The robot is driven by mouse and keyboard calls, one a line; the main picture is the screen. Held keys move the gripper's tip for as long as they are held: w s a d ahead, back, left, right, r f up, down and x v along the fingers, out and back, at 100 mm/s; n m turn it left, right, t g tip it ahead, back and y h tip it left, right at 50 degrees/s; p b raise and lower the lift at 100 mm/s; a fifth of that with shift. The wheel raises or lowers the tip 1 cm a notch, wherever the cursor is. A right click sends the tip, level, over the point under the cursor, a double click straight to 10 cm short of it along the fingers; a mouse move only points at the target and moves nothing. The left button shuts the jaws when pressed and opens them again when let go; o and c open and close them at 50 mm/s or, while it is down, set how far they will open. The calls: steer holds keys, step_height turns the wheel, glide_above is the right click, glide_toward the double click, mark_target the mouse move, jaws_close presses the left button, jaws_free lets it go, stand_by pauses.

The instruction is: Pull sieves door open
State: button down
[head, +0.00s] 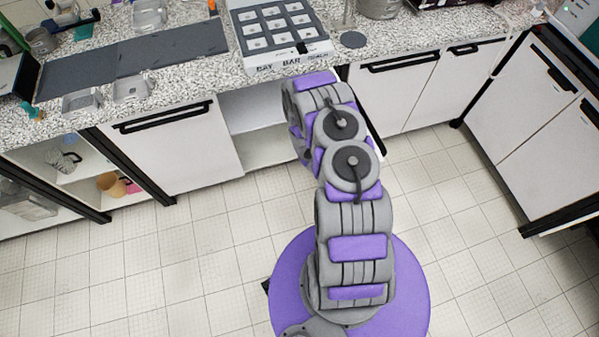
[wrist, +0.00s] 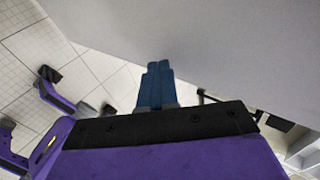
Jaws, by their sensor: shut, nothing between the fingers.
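My gripper (wrist: 156,68) shows in the wrist view with its two blue fingers shut together and empty. A large pale panel (wrist: 225,45), which looks like a cabinet door face, fills the top and right of that view. The fingertips are close to its surface; I cannot tell if they touch it. In the head view, an open cabinet bay (head: 262,150) with pale shelves lies under the bench, left of my arm. My arm hides my gripper and most of the door there. I see no sieves clearly.
A speckled counter (head: 190,85) runs above the cabinets and holds a white tray of squares (head: 250,58). A closed door (head: 175,150) is left of the bay, and closed doors (head: 395,92) are to the right. Open shelves (head: 85,172) stand far left. The tiled floor (head: 150,270) is clear.

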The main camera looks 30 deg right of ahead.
steer(key=w+a+r+p, duration=0.1)
steer(key=a+r, duration=0.6)
steer(key=a, duration=0.4)
steer(key=shift+w+a+p, duration=0.3)
steer(key=shift+a, duration=0.05)
steer(key=shift+d, duration=0.1)
